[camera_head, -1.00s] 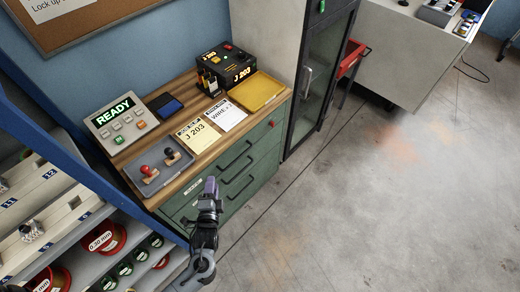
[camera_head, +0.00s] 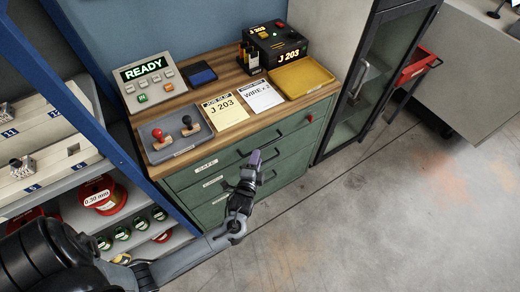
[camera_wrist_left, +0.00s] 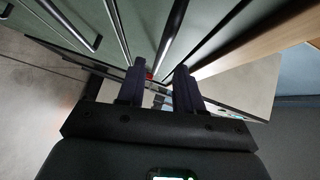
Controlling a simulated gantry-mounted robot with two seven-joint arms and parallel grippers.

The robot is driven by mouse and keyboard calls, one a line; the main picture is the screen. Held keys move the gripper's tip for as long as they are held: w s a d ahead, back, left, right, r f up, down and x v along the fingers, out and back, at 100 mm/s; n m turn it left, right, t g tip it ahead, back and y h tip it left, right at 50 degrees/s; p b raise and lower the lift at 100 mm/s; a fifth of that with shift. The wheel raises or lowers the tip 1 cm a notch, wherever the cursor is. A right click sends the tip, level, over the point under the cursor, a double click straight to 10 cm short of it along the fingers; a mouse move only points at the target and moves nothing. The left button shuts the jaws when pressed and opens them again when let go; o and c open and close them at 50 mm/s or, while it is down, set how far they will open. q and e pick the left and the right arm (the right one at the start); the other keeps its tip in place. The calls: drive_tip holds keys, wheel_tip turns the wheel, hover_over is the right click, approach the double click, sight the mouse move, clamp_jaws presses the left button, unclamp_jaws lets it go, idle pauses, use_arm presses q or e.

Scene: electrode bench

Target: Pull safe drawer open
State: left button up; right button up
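The green cabinet (camera_head: 290,150) has a stack of drawers. The top one, the safe drawer (camera_head: 207,164), carries a "SAFE" label and looks closed. Its dark bar handle (camera_head: 262,142) is on the front. My left gripper (camera_head: 255,158) is in front of the upper drawers, just below that handle in the head view. In the left wrist view, its two fingers (camera_wrist_left: 159,88) are apart with nothing held. A dark handle bar (camera_wrist_left: 173,38) runs ahead of the gap between them; whether they touch it cannot be told. My right gripper is not in view.
A red knob (camera_head: 310,118) is at the right of the top drawer front. The wooden top holds a grey stamp tray (camera_head: 165,153), a yellow tray (camera_head: 325,78) and a READY panel (camera_head: 146,75). A blue shelf frame (camera_head: 100,115) stands left, a glass-door cabinet (camera_head: 365,80) right. The floor in front is clear.

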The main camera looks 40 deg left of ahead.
sight(260, 148)
use_arm(q)
drive_tip(key=shift+b+x, duration=0.55)
drive_tip(key=shift+x, duration=2.45)
drive_tip(key=shift+c, duration=0.2)
clamp_jaws()
